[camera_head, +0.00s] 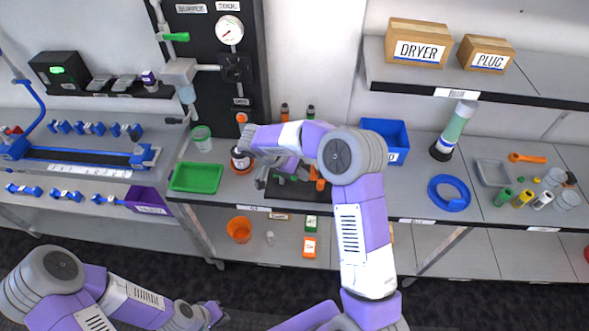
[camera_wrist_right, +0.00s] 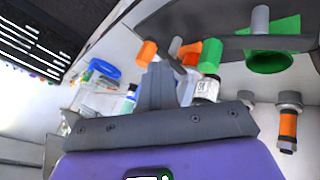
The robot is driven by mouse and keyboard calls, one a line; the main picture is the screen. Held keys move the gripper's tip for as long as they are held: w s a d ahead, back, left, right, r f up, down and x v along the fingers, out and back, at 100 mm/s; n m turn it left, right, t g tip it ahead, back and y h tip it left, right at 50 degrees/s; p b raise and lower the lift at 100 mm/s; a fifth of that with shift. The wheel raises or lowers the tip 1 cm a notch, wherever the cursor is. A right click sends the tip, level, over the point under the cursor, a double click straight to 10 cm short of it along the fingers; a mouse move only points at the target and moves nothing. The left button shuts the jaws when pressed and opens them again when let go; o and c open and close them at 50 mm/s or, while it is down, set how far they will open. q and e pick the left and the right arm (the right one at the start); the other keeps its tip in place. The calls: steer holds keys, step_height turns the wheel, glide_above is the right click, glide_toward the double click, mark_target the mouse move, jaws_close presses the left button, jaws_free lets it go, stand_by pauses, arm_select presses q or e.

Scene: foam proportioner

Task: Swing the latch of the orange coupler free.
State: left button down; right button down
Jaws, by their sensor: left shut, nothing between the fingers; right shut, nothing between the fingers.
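Several orange parts show, and I cannot tell for sure which is the coupler. One orange piece (camera_head: 320,184) stands over the dark mat, partly behind my right arm; another orange fitting (camera_head: 285,112) is at the back wall. In the right wrist view, an orange cylinder (camera_wrist_right: 147,53) is just beyond the fingertips, and an orange-banded fitting (camera_wrist_right: 287,128) is at the right. No latch can be made out. My right gripper (camera_head: 262,180) is shut and empty above the bench; its fingers (camera_wrist_right: 160,72) show in the wrist view. My left gripper (camera_head: 213,312) is shut and empty, low in front.
A black gauge panel (camera_head: 205,95) rises behind. Bench space between bin and ring is clear.

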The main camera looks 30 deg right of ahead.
steer(key=shift+x, duration=2.05)
arm_select(q)
steer(key=shift+f, duration=0.2)
